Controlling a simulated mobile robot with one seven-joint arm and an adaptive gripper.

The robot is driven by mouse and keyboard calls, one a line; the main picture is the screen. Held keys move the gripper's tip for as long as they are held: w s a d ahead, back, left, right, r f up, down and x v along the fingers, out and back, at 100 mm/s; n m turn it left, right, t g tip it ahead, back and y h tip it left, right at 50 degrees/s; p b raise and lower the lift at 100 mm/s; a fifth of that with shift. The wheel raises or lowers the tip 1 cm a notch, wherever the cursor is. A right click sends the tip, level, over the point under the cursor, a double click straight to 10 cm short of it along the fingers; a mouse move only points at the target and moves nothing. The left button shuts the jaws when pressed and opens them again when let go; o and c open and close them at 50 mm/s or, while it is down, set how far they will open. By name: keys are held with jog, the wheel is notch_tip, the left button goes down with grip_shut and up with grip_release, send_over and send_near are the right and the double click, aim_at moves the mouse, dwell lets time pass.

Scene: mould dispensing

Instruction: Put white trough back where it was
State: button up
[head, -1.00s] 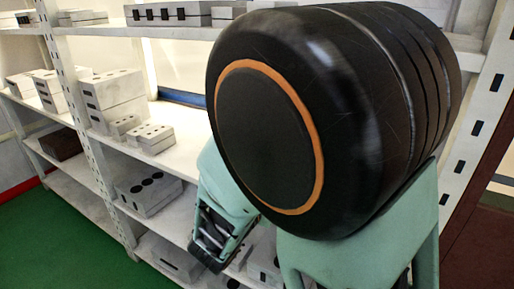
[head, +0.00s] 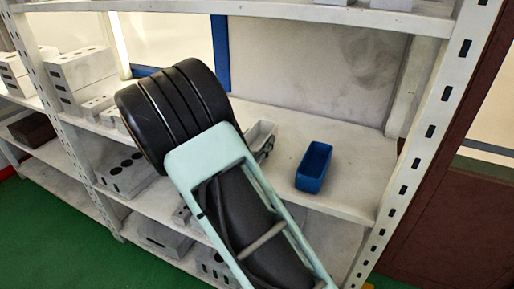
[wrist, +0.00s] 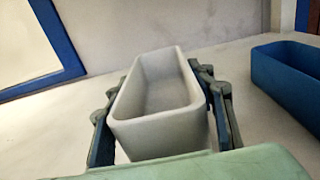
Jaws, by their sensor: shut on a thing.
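The white trough (wrist: 160,138) is an open rectangular box, upright and empty inside. In the wrist view my gripper (wrist: 160,105) is shut on it, one finger against each long side. In the head view the trough (head: 258,132) shows only in part behind my arm, over the middle shelf (head: 345,175). My gripper (head: 266,148) is mostly hidden there. I cannot tell whether the trough touches the shelf.
A blue trough (head: 314,166) stands on the same shelf to the right; it also shows in the wrist view (wrist: 290,80). Grey blocks (head: 80,75) stand at the left. A shelf upright (head: 430,130) bounds the right. Shelf between blue trough and upright is clear.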

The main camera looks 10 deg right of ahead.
aim_at(257, 148)
jog(key=shift+f, duration=1.5)
jog(key=shift+f, duration=0.1)
jog(key=shift+f, duration=0.15)
jog(key=o, duration=1.2)
jog(key=shift+r, duration=0.25)
jog(key=b+v, duration=0.2)
jog(key=v, duration=1)
jog(key=shift+d, duration=0.1)
